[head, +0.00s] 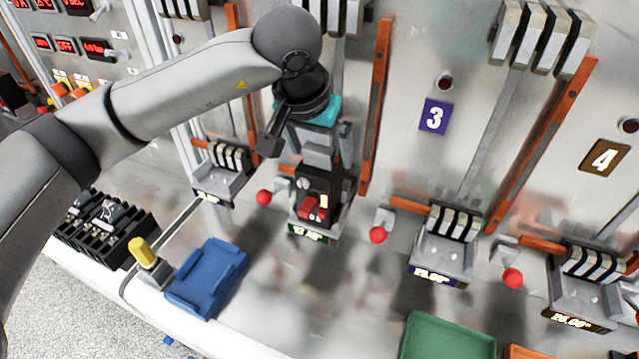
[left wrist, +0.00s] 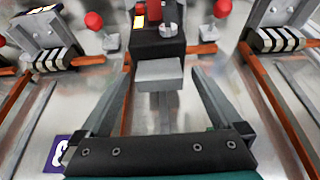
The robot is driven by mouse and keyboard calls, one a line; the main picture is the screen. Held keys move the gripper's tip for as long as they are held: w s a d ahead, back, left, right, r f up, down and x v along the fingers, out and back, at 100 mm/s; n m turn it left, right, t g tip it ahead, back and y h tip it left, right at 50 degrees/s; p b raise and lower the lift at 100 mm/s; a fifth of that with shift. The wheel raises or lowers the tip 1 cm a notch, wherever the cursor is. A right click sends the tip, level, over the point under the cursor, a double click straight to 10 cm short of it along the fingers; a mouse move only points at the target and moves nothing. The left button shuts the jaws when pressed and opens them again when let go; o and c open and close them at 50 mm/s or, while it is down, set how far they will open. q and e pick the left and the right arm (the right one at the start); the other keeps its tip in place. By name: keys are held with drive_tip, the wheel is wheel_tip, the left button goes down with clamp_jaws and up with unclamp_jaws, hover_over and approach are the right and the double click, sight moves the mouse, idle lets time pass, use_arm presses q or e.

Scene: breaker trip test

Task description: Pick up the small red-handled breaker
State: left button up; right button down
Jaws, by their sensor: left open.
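The small breaker (head: 325,207) is a black block with a red handle (head: 311,208). It stands upright against the grey panel, in a bay just below my left gripper (head: 308,160). In the left wrist view the breaker (left wrist: 160,42) is straight ahead, with a grey block on its near side and red parts at the top edge. My left gripper (left wrist: 160,85) is open and empty. Its two fingers point toward the breaker, one on each side of the grey block, with gaps visible. The fingers partly hide the breaker's upper part in the head view. My right gripper is not in view.
Red knobs (head: 377,235) and orange bars (head: 375,110) stick out beside the bay. Neighbouring bays (head: 440,250) hold striped grey contacts. A blue tray (head: 205,280), a green tray (head: 445,340) and a black terminal block (head: 105,228) lie on the ledge below.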

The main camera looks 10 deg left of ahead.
use_arm(q)
drive_tip(key=shift+x, duration=1.5)
drive_tip(key=shift+c, duration=0.2)
clamp_jaws()
drive_tip(key=shift+r, duration=0.15)
